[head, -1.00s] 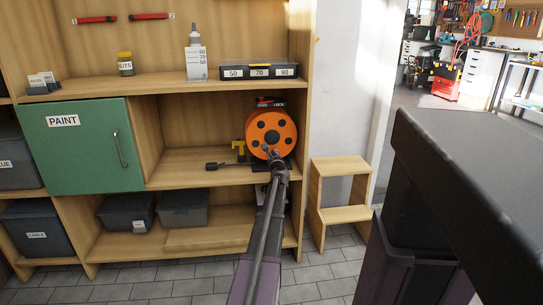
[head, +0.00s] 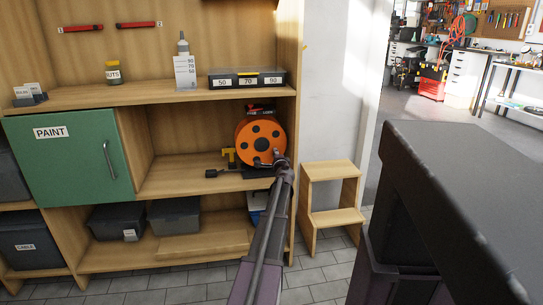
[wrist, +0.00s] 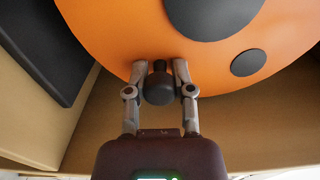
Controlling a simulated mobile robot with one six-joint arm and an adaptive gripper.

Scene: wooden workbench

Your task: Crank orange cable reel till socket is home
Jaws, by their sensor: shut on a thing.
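The orange cable reel (head: 249,132) stands on the middle shelf at its right end; its orange face also fills the top of the wrist view (wrist: 110,30). My gripper (head: 279,159) is at the lower right of the reel's face. In the wrist view, my gripper (wrist: 161,80) is shut with its fingers either side of a small dark crank knob (wrist: 159,91). A small black block, seemingly the socket (head: 211,173), lies on the shelf left of the reel. A yellow stand (head: 230,157) is between them. The cable is too small to trace.
A green PAINT cupboard door (head: 75,165) is shut at left. Dark bins (head: 175,215) stand on the lower shelf. A wooden step stool (head: 330,215) is right of the shelving. A dark box-shaped surface (head: 450,190) fills the right foreground.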

